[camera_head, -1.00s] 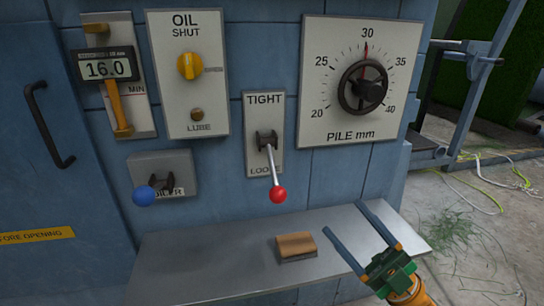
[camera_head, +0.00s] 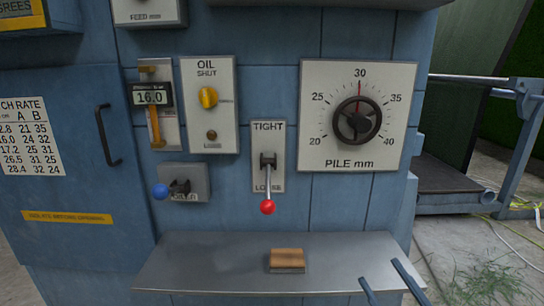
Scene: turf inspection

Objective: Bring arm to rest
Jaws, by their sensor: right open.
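My right gripper (camera_head: 388,285) shows only its two blue-grey fingers at the bottom right edge. The fingers are apart with nothing between them, near the right front end of the steel shelf (camera_head: 205,268). The rest of that arm is out of frame. My left gripper is not in view.
A wooden block (camera_head: 287,260) lies on the shelf. Above it are a red-knobbed lever (camera_head: 267,206) hanging down towards LOOSE, a blue-knobbed lever (camera_head: 161,191), a yellow oil knob (camera_head: 208,97) and a black pile handwheel (camera_head: 358,120) pointing near 30. The floor at right has cables.

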